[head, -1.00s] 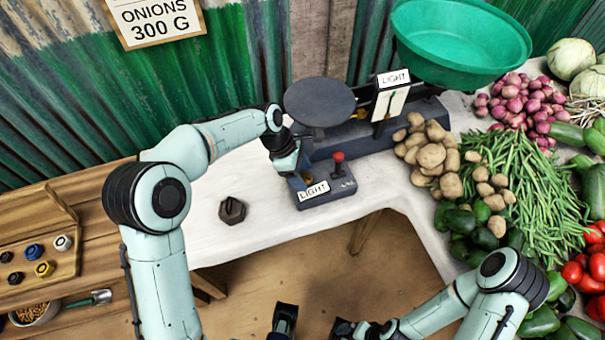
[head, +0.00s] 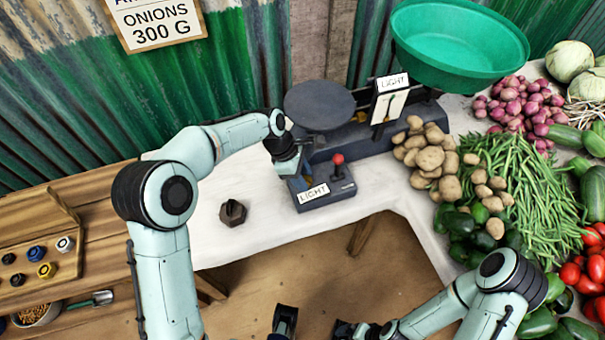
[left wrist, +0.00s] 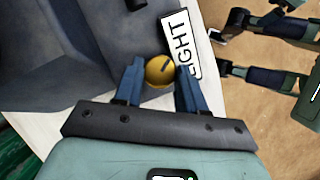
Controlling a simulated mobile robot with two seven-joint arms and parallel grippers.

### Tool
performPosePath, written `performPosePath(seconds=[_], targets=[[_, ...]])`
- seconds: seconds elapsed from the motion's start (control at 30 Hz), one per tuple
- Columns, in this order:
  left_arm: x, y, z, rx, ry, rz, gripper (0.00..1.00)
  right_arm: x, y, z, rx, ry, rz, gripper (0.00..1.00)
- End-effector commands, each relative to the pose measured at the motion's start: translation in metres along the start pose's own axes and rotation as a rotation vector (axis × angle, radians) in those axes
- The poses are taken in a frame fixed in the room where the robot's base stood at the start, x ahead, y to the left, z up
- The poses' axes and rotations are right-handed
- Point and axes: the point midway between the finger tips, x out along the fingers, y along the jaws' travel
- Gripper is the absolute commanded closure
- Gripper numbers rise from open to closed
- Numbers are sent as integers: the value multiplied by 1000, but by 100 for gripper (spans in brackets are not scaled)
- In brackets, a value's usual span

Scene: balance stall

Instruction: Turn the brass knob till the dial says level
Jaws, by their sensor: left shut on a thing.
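The brass knob (left wrist: 160,71) has a dark slot across its face. It sits on the grey scale's front block, and my left gripper (left wrist: 158,84) is shut on it, one blue finger on each side. In the head view my left gripper (head: 287,167) comes down on the left of the block and hides the knob. The scale's upright dial (head: 388,106) carries a sign (head: 392,82) reading LIGHT, and a front label (head: 313,194) also reads LIGHT. My right gripper (head: 345,328) is low at the bottom edge; its finger gap is unclear.
A red-topped knob (head: 338,159) stands on the block beside my left gripper. A dark weight (head: 232,212) lies on the white table. The round pan (head: 319,104) is empty. The green bowl (head: 458,45), potatoes (head: 430,158) and beans (head: 520,185) crowd the right side.

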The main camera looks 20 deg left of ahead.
Motion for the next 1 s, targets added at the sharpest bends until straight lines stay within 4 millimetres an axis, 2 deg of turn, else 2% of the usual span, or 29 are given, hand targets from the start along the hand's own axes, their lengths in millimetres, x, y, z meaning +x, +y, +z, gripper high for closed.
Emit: performPosePath(seconds=[0.13,0.6,1.0], targets=[[-4,2,1,81,1,-35,90,-16,-4,4,1,-11,2,1],[-5,6,3,436,0,-179,90,-74,-28,-6,-8,15,-7,1],[-3,7,3,619,1,-253,90,-100,-41,-15,-14,31,-12,1]])
